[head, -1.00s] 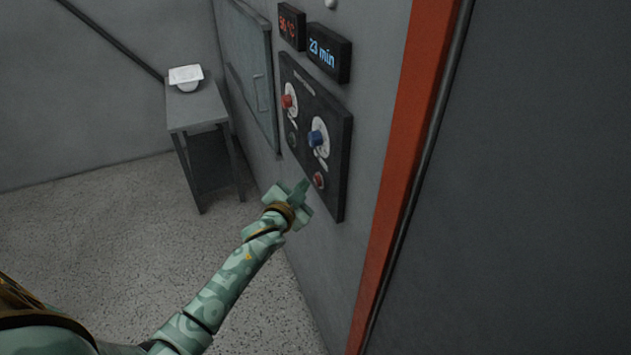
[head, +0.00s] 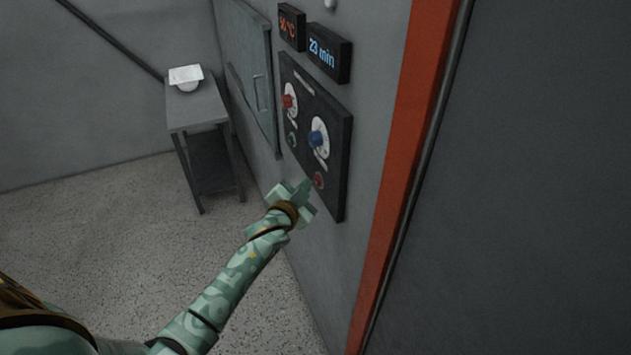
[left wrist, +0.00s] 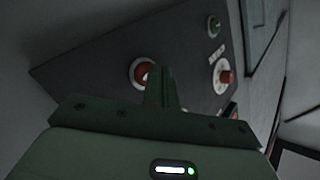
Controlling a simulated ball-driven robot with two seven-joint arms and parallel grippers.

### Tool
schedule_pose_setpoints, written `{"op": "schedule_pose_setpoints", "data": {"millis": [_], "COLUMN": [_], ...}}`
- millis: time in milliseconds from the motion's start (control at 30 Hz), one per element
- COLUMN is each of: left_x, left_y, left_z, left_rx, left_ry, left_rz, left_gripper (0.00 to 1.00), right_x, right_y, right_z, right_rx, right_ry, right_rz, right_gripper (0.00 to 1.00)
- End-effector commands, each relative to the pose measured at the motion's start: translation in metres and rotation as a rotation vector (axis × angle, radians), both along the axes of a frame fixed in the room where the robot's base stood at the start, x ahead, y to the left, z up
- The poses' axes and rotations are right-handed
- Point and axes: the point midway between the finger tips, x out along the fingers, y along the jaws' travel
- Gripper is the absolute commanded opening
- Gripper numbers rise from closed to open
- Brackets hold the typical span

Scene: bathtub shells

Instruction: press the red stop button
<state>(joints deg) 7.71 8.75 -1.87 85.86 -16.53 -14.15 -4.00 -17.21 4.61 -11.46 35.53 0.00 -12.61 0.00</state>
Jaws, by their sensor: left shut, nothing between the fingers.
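The red stop button (head: 319,180) is at the lower right of the dark control panel (head: 335,190) on the wall. In the left wrist view the button (left wrist: 142,73) shows as a red cap in a pale ring, with the fingers partly over its right side. My left gripper (head: 307,184) is shut and empty, its tips right at the button's left edge. The closed fingers also show in the wrist view (left wrist: 162,88). I cannot tell whether the tips touch the cap. My right gripper is not in view.
The panel also bears a red knob (head: 288,101), a blue knob (head: 316,138) and a green button (head: 292,140). Two displays (head: 328,52) hang above. A grey side table (head: 200,110) stands at the left. A red-orange frame (head: 405,150) edges the wall at right.

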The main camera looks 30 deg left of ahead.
Motion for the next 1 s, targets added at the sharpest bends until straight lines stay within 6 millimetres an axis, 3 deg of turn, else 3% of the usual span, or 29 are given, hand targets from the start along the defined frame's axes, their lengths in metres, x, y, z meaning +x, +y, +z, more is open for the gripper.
{"op": "schedule_pose_setpoints", "data": {"millis": [1000], "left_x": [0.0059], "left_y": [-0.0051], "left_z": [-0.0006], "left_rx": [0.0], "left_ry": [0.001], "left_rz": [0.001], "left_gripper": [0.0], "right_x": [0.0], "right_y": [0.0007], "right_z": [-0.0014], "right_rx": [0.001], "right_ry": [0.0], "right_rz": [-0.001], "right_gripper": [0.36]}}
